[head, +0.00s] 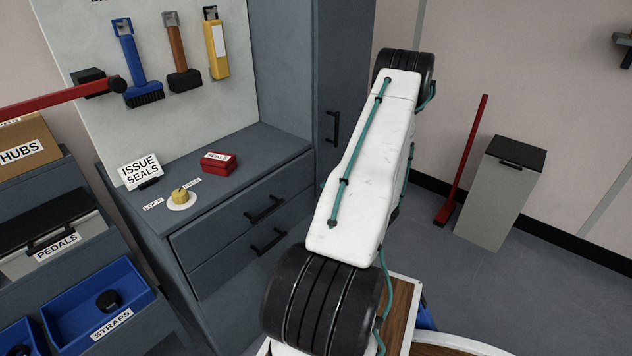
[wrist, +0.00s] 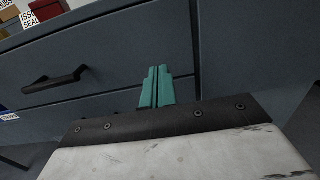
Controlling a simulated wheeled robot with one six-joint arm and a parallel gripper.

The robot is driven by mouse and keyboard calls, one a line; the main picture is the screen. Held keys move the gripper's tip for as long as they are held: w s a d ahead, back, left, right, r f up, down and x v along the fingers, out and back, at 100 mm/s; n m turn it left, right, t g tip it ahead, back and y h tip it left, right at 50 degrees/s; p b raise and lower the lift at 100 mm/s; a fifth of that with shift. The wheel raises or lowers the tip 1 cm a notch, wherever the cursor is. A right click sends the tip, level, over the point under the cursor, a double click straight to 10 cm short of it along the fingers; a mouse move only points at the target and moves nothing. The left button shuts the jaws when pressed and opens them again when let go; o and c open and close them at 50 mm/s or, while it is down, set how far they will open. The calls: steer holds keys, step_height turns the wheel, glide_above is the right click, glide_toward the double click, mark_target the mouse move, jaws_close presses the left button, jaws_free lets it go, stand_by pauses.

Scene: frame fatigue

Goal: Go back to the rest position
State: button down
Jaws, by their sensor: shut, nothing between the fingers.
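My gripper (wrist: 158,90) shows in the wrist view as two teal fingers pressed together, with nothing between them. It points toward the front of the grey drawer cabinet (wrist: 110,95), right of a black drawer handle (wrist: 55,78). I cannot tell whether the fingertips touch the cabinet. In the head view my white arm rises in front of the cabinet's right side, and my gripper is hidden there.
The grey cabinet (head: 255,150) carries a red seals box (head: 218,162), a yellow item on a white dish (head: 181,203) and an "ISSUE SEALS" sign (head: 140,171). Labelled bins stand at left, including a blue straps bin (head: 60,335). A grey bin (head: 497,190) and red-handled broom (head: 462,165) stand right, with open floor nearby.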

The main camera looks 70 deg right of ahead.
steer(key=v, duration=0.5)
steer(key=shift+s+a, duration=0.25)
steer(key=shift+s, duration=0.05)
